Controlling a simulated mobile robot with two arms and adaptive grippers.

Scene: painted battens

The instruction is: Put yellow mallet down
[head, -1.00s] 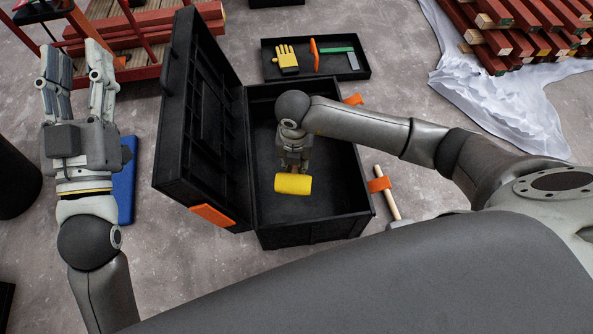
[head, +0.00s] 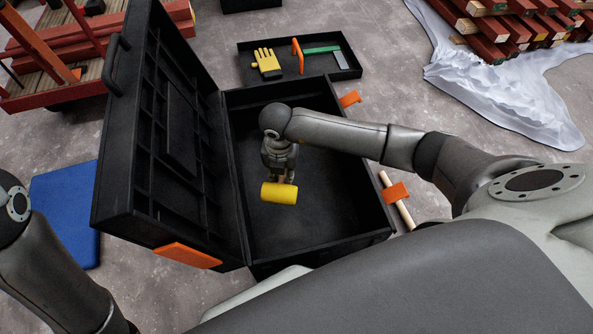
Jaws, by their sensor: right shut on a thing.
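The yellow mallet (head: 279,193) shows as a yellow cylinder, its head, inside the open black toolbox (head: 330,232). My right gripper (head: 279,178) points down into the box and is shut on the mallet. The gripper hides the rest of the mallet. I cannot tell whether the mallet touches the box floor. My left arm is at the lower left edge of the picture, and its gripper is out of view.
The toolbox lid (head: 178,140) stands open on the left. A black tray (head: 300,61) behind holds a yellow glove, an orange tool and a green-handled square. A wooden-handled hammer (head: 404,212) lies right of the box. A blue mat (head: 66,205) lies at left. Painted battens (head: 505,30) lie on a white sheet.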

